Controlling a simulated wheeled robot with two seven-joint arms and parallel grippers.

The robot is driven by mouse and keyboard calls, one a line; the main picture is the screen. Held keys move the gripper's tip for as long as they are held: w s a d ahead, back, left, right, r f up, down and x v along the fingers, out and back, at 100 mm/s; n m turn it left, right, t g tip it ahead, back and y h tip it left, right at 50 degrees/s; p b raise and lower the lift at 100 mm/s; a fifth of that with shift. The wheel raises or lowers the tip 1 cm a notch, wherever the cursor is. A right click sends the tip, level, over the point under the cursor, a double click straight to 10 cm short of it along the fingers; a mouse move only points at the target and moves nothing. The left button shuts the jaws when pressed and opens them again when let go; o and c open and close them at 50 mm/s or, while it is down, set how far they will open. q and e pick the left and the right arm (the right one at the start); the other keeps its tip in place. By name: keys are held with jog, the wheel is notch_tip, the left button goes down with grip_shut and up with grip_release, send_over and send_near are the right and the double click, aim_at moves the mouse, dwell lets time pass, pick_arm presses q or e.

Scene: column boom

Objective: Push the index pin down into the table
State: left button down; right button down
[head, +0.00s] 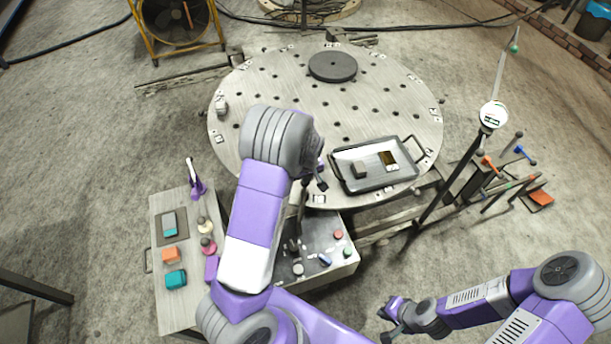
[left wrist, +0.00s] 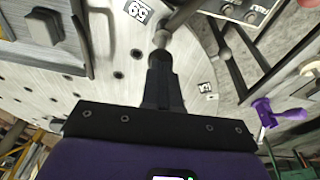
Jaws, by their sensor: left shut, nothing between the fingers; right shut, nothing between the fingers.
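The large round metal table (head: 290,95) has rows of dark holes and small number plates at its rim. My left gripper (head: 322,186) is over the table's near rim, partly behind my forearm. In the left wrist view its fingers (left wrist: 160,58) are shut and empty. A round grey knob on a metal rod, which looks like the index pin (left wrist: 160,38), is right at the fingertips; I cannot tell whether they touch. In the head view my arm largely hides this spot. My right gripper (head: 388,314) is shut and empty at the lower right, away from the table.
A grey tray (head: 345,182) with small blocks sits on the table's near right. A dark disc (head: 332,66) lies at its far side. A button panel (head: 340,262) and a side bench (head: 158,215) stand in front. A gauge post (head: 436,205) rises at right.

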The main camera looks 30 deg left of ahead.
pick_arm(q)
notch_tip(320, 180, down, 3)
jog(key=shift+s+b, duration=0.1)
jog(key=shift+b, duration=0.65)
jog(key=shift+s+r, duration=0.1)
jog(key=shift+d+r+p, duration=0.1)
jog(key=shift+r+p, duration=0.4)
jog(key=shift+p, duration=0.15)
notch_tip(320, 180, up, 13)
jog(key=s+d+p, duration=0.1)
jog(key=s+p, duration=0.1)
jog(key=p, duration=0.1)
jog(key=shift+d+p, duration=0.25)
jog(key=shift+p, duration=0.15)
